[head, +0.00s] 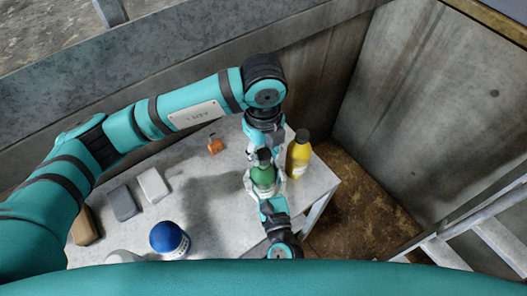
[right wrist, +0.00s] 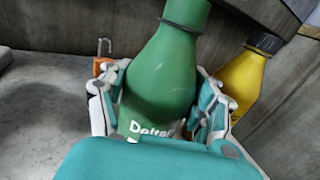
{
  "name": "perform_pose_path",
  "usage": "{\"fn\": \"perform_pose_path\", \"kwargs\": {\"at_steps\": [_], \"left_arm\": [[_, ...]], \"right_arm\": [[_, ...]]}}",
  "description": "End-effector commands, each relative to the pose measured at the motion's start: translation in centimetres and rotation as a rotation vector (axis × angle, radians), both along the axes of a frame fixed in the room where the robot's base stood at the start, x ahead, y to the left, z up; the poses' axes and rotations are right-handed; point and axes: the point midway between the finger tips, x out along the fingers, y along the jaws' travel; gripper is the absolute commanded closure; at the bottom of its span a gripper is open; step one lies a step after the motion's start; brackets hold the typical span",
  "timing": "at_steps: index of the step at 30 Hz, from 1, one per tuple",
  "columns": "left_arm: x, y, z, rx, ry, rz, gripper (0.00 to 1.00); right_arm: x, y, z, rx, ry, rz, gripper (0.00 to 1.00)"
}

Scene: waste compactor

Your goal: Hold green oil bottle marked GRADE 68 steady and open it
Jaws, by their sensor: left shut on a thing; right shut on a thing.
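The green oil bottle (head: 263,175) stands upright near the right end of the table. It fills the middle of the right wrist view (right wrist: 158,85), where "Delta" is readable on its label; GRADE 68 cannot be read. My right gripper (head: 264,187) is shut around the bottle's body, with one finger on each side in the right wrist view (right wrist: 160,100). My left gripper (head: 263,152) comes down from above and is shut on the dark cap (head: 264,156) at the bottle's top. The cap lies outside the right wrist view, and the left fingertips are partly hidden.
A yellow bottle (head: 299,155) with a black cap stands close to the right of the green one. An orange padlock-like item (head: 215,145) lies left. A blue-topped container (head: 168,238) and several blocks (head: 122,203) are further left on the table (head: 205,185). Walls stand behind.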

Motion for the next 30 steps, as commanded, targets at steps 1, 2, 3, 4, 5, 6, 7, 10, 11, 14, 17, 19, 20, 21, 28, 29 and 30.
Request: {"fn": "perform_pose_path", "kwargs": {"at_steps": [1,2,3,4,5,6,7,10,11,14,17,19,20,21,28,29,30], "left_arm": [[0.0,0.0,0.1,-0.001,-0.001,0.000,1.00],[0.0,0.0,0.2,-0.001,-0.001,0.000,1.00],[0.0,0.0,0.2,0.000,0.000,0.000,1.00],[0.0,0.0,0.2,0.000,0.000,0.000,1.00],[0.0,0.0,0.2,0.000,0.000,0.000,1.00],[0.0,0.0,0.2,0.000,0.000,0.000,1.00],[0.0,0.0,0.2,0.000,0.000,0.000,1.00],[0.0,0.0,0.2,0.000,0.000,0.000,1.00],[0.0,0.0,0.2,0.000,0.000,0.000,1.00],[0.0,0.0,0.7,0.000,-0.001,0.000,1.00],[0.0,0.0,1.7,0.000,-0.003,-0.001,1.00],[0.0,0.0,2.7,-0.001,-0.003,-0.001,1.00],[0.0,0.0,3.1,-0.001,-0.003,-0.001,1.00],[0.0,0.0,3.6,0.000,-0.003,-0.001,1.00],[0.0,0.0,4.2,0.001,0.001,0.000,1.00],[0.0,0.0,4.2,0.001,0.001,0.000,1.00],[0.0,0.0,4.2,0.001,0.001,0.000,1.00]], "right_arm": [[0.0,0.0,0.0,-0.001,0.001,0.000,1.00],[0.0,0.0,0.0,-0.001,0.001,0.000,1.00],[0.0,0.0,0.0,-0.001,0.001,0.000,1.00],[0.0,0.0,0.0,-0.001,0.001,0.000,1.00],[0.0,0.0,0.0,-0.001,0.001,0.000,1.00],[0.0,0.0,0.0,-0.001,0.001,0.000,1.00],[0.0,0.0,0.0,-0.001,0.001,0.000,1.00],[0.0,0.0,0.0,0.000,0.001,0.000,1.00],[0.0,0.0,0.0,0.000,0.001,0.000,1.00],[0.0,0.0,0.0,0.000,0.001,0.000,1.00],[0.0,0.0,0.0,0.000,0.001,0.000,1.00],[0.0,0.0,0.0,0.000,0.001,0.000,1.00],[0.0,0.0,0.0,0.000,0.001,0.000,1.00],[0.0,0.0,0.0,0.000,0.001,0.000,1.00],[0.0,0.0,0.0,0.000,0.001,0.000,1.00],[0.0,0.0,0.0,0.000,0.001,0.000,1.00],[0.0,0.0,0.0,0.000,0.001,0.000,0.39]]}}
